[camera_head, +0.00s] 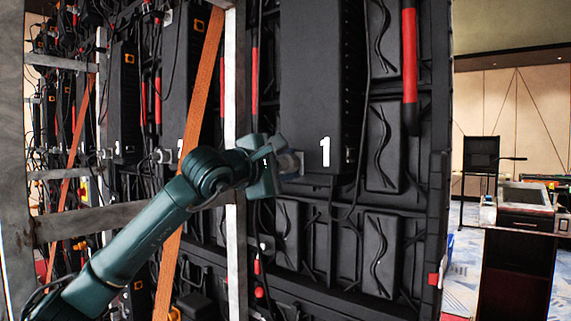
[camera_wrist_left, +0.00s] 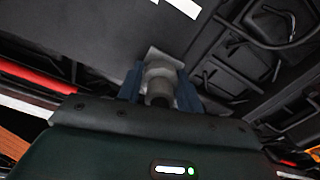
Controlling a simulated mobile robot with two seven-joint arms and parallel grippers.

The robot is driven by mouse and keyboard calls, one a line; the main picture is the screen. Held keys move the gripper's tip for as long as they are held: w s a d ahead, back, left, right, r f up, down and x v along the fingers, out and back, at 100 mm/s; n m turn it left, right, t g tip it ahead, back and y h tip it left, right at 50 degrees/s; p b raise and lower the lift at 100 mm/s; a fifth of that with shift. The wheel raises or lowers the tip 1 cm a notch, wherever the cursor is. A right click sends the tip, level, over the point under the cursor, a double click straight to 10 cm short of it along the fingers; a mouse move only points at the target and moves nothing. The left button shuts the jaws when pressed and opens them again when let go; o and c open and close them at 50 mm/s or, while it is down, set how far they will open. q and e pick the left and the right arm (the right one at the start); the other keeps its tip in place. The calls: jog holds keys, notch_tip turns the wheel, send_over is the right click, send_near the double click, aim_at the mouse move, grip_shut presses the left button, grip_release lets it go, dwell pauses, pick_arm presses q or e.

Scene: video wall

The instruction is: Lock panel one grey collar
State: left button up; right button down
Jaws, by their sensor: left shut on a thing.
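Panel one (camera_head: 318,75) is a black box with a white "1" on the back of the video wall. A grey collar (camera_head: 291,163) sits at its lower left edge. My left gripper (camera_head: 278,166) reaches in from the left and is shut on the collar. In the left wrist view the grey collar (camera_wrist_left: 160,80) lies between the two blue fingers of the left gripper (camera_wrist_left: 160,92), against the panel's black face. The fingers hide part of its sides. My right gripper is in neither view.
A pale metal upright (camera_head: 235,90) and an orange strap (camera_head: 190,145) stand close to my left arm. Black cables (camera_head: 358,150) hang near the panel. A dark stand with a device (camera_head: 525,220) is at the far right, with open carpet beside it.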

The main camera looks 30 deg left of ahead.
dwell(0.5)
pick_arm(q)
jog(key=o, duration=1)
jog(key=shift+s, duration=0.3)
jog(key=s+a+b, duration=0.1)
jog(key=s+b, duration=0.3)
jog(key=s, duration=0.8)
jog(key=shift+s, duration=0.3)
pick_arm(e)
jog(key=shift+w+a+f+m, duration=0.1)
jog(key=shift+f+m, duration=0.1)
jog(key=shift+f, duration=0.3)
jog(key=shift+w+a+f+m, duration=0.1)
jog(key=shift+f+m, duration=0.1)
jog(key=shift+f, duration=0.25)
